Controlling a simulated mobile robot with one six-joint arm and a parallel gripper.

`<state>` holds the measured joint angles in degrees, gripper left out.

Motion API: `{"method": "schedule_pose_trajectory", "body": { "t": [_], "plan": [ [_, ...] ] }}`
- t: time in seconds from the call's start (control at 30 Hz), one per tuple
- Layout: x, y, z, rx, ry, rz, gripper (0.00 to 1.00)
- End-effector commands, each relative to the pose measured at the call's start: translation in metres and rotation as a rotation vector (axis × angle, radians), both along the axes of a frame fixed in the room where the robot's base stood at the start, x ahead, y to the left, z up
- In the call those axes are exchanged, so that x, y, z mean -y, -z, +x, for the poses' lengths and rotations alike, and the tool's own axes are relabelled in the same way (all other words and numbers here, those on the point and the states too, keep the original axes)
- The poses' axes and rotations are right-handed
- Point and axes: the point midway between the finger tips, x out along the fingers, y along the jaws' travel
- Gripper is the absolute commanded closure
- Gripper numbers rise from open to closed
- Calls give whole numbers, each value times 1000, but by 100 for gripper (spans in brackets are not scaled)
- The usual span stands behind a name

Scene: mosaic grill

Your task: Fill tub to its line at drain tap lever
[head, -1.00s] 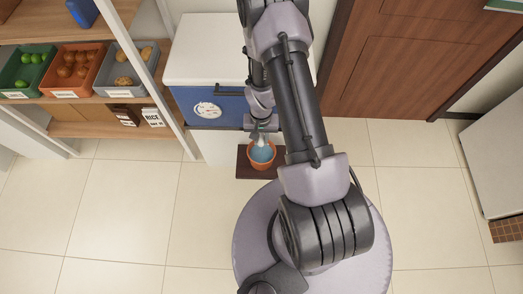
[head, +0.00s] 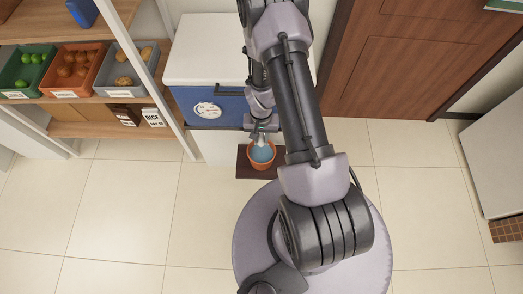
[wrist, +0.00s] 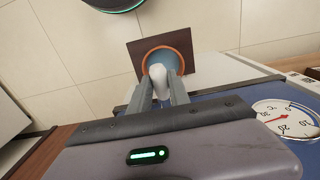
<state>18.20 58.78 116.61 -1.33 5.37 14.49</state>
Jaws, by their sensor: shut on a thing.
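An orange tub (head: 261,166) stands on a dark brown board (head: 244,165) on the floor, in front of the blue-fronted white cabinet. Blue water (head: 262,153) shows inside it; its line cannot be made out. My gripper (head: 262,133) is low at the cabinet front, above the tub. In the wrist view, its two fingers are shut on a white rounded lever (wrist: 158,74). The tub rim (wrist: 146,66) shows just beyond the lever, which hides part of the tub. The tap body is hidden by my gripper.
The blue cabinet (head: 187,100) carries a round dial (head: 207,110) and a dark handle. Shelves with produce bins (head: 75,66) stand at left and a brown door (head: 400,60) at right. The tiled floor (head: 120,215) to the left is clear.

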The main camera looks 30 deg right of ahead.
Motion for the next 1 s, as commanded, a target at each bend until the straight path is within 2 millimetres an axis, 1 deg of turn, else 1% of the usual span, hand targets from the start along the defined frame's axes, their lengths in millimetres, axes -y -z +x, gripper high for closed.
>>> {"method": "schedule_pose_trajectory", "body": {
  "t": [0.03,0.37,0.47,0.57,0.6,0.7,1.0],
  "plan": [
    [1,-1,2,6,-1,-2,100],
    [1,0,3,6,-1,-2,100],
    [1,5,2,6,-1,-2,100],
    [1,15,2,5,-1,-2,100],
    [1,13,2,5,-1,-2,71],
    [1,11,2,4,-1,-1,53],
    [0,11,1,2,0,-1,53]
  ]
}}
